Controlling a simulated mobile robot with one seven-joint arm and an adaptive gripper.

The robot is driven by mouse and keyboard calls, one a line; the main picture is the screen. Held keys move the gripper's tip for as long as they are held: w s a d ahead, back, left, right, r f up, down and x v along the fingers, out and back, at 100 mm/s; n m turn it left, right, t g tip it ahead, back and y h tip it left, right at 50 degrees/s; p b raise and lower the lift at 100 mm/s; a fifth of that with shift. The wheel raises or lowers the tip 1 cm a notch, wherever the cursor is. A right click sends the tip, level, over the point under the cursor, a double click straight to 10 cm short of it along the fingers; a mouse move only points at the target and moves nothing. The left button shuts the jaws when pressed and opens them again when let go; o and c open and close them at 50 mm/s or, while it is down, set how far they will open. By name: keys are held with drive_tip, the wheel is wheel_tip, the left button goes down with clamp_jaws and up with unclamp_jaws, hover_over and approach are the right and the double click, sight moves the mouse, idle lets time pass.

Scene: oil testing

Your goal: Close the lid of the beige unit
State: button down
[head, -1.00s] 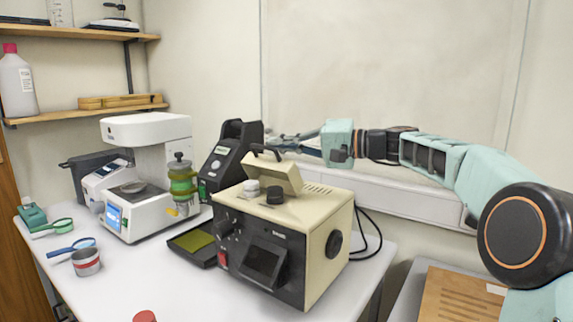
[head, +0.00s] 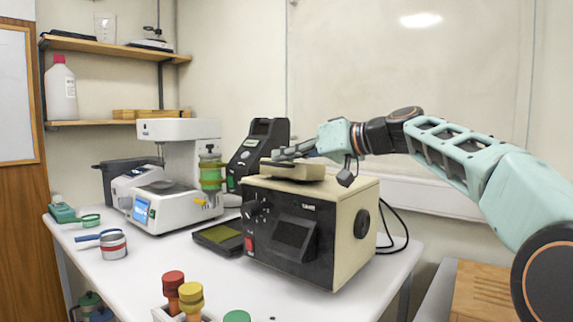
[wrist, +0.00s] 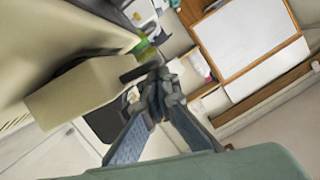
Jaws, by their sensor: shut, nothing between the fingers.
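The beige unit (head: 355,197) stands on the white table, with a dark front panel. Its beige lid (head: 293,172) lies about level over the top of the unit. I cannot tell whether a thin gap is left under it. In the wrist view the lid shows as a beige block (wrist: 80,95) with a dark handle (wrist: 140,72). My gripper (head: 281,154) is shut and empty, just above the lid at its handle side. It also shows in the wrist view (wrist: 158,88), close beside the handle; whether they touch is unclear.
A black device (head: 262,140) stands behind the unit. A white instrument (head: 170,205) with green jars is to the left. A dark tray (head: 217,239) lies beside the unit. Red and yellow capped bottles (head: 190,297) are at the front. A wall is behind my arm.

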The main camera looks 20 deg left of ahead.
drive_tip(key=shift+s+f+b, duration=0.15)
drive_tip(key=shift+f+b, duration=0.25)
drive_tip(key=shift+f, duration=0.25)
drive_tip(key=shift+s+a+f+b, duration=0.15)
drive_tip(key=shift+s+f+b, duration=0.2)
drive_tip(key=shift+b, duration=0.45)
drive_tip(key=shift+w+f, duration=0.1)
